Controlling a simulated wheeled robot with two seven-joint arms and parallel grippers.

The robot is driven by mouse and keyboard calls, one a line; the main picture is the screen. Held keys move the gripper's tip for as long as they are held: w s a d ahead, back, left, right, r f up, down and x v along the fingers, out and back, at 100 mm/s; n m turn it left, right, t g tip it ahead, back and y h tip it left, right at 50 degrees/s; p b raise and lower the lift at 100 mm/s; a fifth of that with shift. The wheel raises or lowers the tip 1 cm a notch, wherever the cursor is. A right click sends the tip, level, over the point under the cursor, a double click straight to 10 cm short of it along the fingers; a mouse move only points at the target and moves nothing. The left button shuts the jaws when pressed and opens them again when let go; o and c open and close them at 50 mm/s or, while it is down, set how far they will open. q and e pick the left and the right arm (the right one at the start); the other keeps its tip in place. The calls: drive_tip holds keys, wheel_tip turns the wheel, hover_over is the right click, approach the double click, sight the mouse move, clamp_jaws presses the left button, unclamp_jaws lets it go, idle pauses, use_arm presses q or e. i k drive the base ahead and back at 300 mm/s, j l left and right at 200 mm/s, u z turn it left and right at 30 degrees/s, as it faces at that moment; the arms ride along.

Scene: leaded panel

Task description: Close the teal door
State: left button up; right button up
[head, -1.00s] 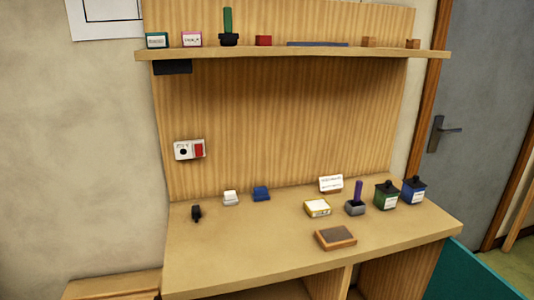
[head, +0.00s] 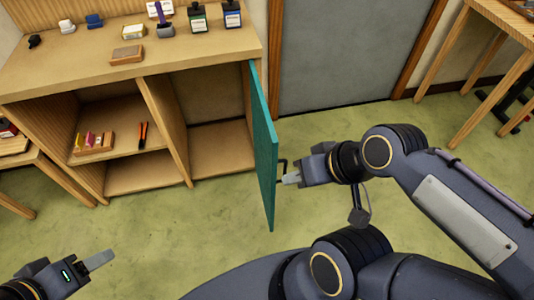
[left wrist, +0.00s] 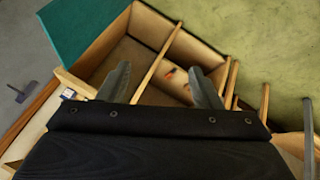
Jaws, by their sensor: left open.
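The teal door (head: 264,145) stands wide open at the right side of the cabinet, seen nearly edge-on in the head view. It also shows at the upper left of the left wrist view (left wrist: 85,30). Its dark handle (head: 283,165) is on the right-hand face. My right gripper (head: 288,179) is at that handle, with its fingertips close to or at it; whether it grips is too small to tell. My left gripper (head: 103,259) is low at the left, away from the door. In the left wrist view its two fingers (left wrist: 161,84) are apart and empty.
The cabinet (head: 165,125) has open compartments; one holds a small block of coloured items (head: 93,142) and an orange tool (head: 143,134). Bottles and blocks stand on its top. A wooden table (head: 490,50) is at the far right. Green floor (head: 215,225) in front is clear.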

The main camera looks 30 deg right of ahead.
sight(266, 142)
drive_tip(key=l, duration=1.65)
drive_tip(key=i+l+z, duration=0.15)
drive_tip(key=l, duration=0.15)
drive_tip(key=l+z, duration=0.1)
drive_tip(key=l, duration=0.15)
